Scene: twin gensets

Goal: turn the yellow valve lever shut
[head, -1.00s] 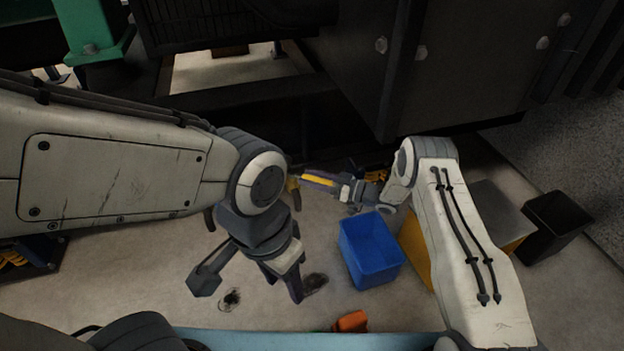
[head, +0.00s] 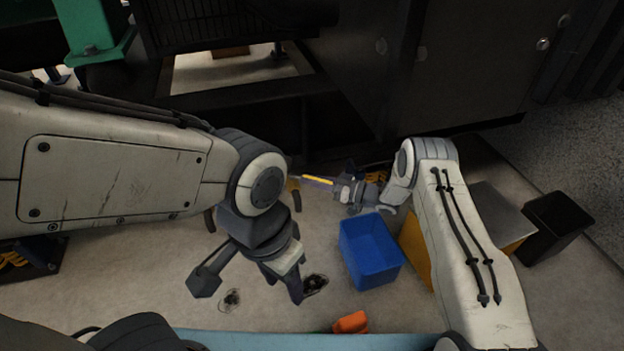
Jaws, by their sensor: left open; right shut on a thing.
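The yellow valve lever (head: 317,180) shows as a thin yellow bar near the picture's middle, in front of the dark machine. My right gripper (head: 326,184) comes from the right and is shut on the lever, its dark fingers lying along it. The fingers partly hide the lever, and the valve body cannot be made out. My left gripper (head: 250,288) is open and empty, lower left of the lever and apart from it, pointing down over the floor.
A blue bin (head: 370,252) stands below my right gripper. A black bin (head: 556,228) is at the right. An orange thing (head: 350,322) lies near the blue edge (head: 390,345) at the bottom. Dark stains mark the pale floor. Dark machine housing (head: 450,70) fills the top.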

